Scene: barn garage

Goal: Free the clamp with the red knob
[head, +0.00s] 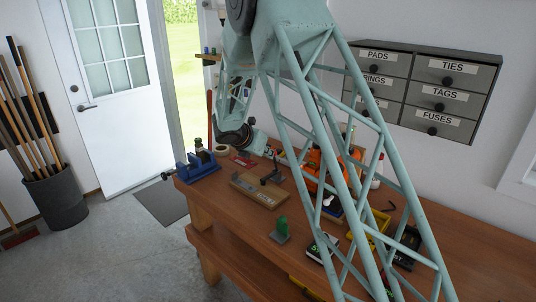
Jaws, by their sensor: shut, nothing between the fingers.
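My gripper (270,153) is at the end of my pale teal arm, low over the back of the workbench. It is small here, and its fingers look shut with nothing held. A wooden block (253,190) with a pale label lies on the bench in front of it. A dark clamp-like part (272,178) stands at the block's right end, a little below and apart from my gripper in the picture. I cannot make out a red knob on it. A small red item (242,161) lies behind the block, left of my gripper; I cannot tell what it is.
A blue vise (198,167) sits at the bench's left end. A green piece on a grey base (281,231) stands near the front edge. An orange object (315,165), yellow bins (379,222) and several small items crowd the right, partly hidden by my arm. Bare wood (235,215) shows in front of the block.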

